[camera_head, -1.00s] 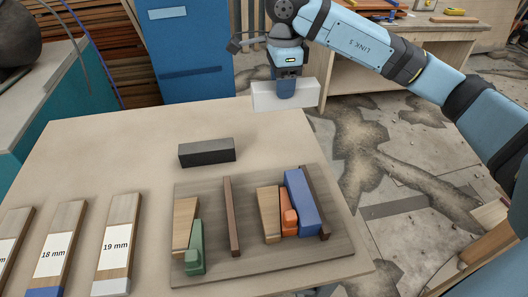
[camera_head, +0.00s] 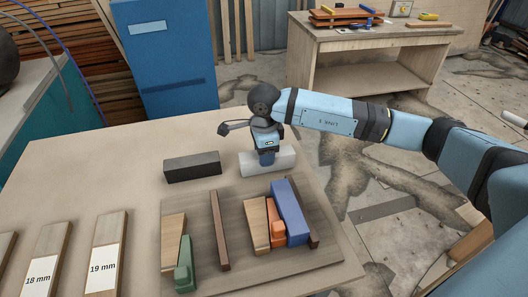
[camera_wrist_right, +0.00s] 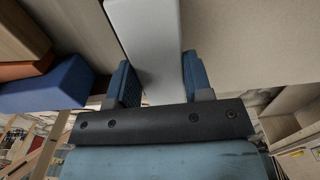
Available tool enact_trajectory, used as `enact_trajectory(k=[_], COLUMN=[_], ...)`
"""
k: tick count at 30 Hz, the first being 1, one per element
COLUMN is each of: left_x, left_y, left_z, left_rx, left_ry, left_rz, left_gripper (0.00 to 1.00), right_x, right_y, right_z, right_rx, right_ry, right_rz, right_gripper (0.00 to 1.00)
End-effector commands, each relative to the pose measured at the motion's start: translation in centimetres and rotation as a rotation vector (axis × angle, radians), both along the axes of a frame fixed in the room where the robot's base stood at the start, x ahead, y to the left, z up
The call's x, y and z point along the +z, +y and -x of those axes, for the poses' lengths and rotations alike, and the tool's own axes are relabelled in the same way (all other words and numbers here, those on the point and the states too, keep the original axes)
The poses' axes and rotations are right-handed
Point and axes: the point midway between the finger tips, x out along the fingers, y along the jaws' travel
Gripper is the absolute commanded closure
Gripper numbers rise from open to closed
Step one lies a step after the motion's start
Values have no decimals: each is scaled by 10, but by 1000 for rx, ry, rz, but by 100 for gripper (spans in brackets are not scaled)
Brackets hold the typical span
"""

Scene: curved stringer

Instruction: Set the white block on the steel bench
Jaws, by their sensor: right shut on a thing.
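The white block (camera_head: 287,158) is a pale rectangular bar at the back right of the pale work table (camera_head: 105,165), to the right of a dark block. My right gripper (camera_head: 267,160) grips it from above. The block looks at or just above the tabletop; I cannot tell whether it touches. In the right wrist view the white block (camera_wrist_right: 148,35) runs up between the two blue fingers of my right gripper (camera_wrist_right: 157,80). My left gripper is not in view. No surface is clearly recognisable as steel.
The dark block (camera_head: 192,166) lies just left of the white one. In front is a wooden board (camera_head: 237,250) with a blue block (camera_head: 290,212), orange, green and wooden pieces. Labelled wooden strips (camera_head: 105,250) lie at left. A blue cabinet (camera_head: 165,60) and wooden bench (camera_head: 370,40) stand behind.

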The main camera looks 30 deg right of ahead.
Motion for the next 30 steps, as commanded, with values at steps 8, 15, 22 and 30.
enact_trajectory(k=[8,15,22,30], left_x=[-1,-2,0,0], left_y=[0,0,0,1], left_z=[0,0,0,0], left_rx=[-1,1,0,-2], left_ry=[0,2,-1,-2], left_rz=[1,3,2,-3], left_gripper=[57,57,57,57], right_x=[-3,-6,-5,20], right_y=[0,0,0,0], right_z=[0,0,0,-1], right_rx=[1,1,0,0], right_ry=[-2,-1,-1,-5], right_rz=[1,0,0,0], right_gripper=[83,28,28,28])
